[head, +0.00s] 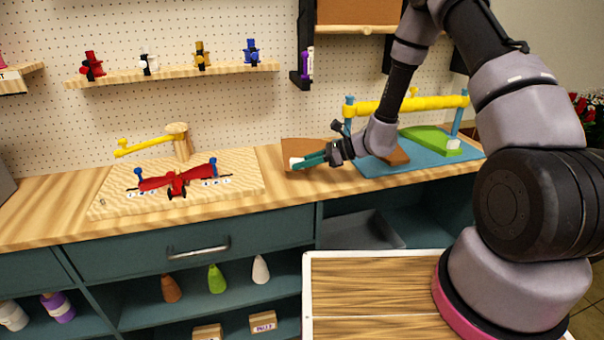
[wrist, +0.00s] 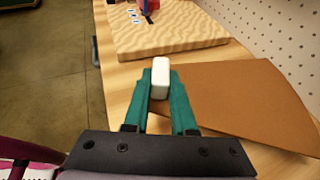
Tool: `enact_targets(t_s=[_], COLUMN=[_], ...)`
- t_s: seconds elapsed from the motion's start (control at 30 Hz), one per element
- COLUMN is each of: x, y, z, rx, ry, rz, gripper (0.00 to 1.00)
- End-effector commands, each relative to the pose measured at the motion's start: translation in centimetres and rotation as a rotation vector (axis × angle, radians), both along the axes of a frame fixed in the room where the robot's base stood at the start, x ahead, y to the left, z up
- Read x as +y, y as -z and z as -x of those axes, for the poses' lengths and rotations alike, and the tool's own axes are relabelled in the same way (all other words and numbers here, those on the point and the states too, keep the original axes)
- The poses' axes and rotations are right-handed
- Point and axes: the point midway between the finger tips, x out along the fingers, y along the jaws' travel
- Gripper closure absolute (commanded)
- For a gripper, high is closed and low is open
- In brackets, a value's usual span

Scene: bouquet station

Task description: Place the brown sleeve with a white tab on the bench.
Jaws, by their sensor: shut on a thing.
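My gripper (head: 308,160) is low over the wooden bench (head: 270,190), between the pale board and the blue mat. Its teal fingers are shut on the white tab of the brown sleeve. In the wrist view the white tab (wrist: 161,78) is pinched between the fingertips (wrist: 162,95). The flat brown sleeve (wrist: 245,98) spreads to the right of the fingers, over the bench. In the head view the sleeve (head: 300,148) shows partly behind my gripper. I cannot tell whether it touches the bench top.
A pale board (head: 110,203) with a red bow-like piece (head: 165,182) lies to the left. A blue mat (head: 375,168) with a yellow bar frame (head: 410,104) and a green piece (head: 428,140) is to the right. The pegboard wall stands close behind.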

Motion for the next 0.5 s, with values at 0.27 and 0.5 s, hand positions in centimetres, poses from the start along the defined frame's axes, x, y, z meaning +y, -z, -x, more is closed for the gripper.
enact_targets(t_s=[0.27, 0.5], x=[0.0, 0.0], y=[3.7, 3.9], z=[0.0, 0.0], rx=[0.003, 0.0], ry=[0.001, 0.001], rz=[0.0, 0.0], gripper=[1.0, 1.0])
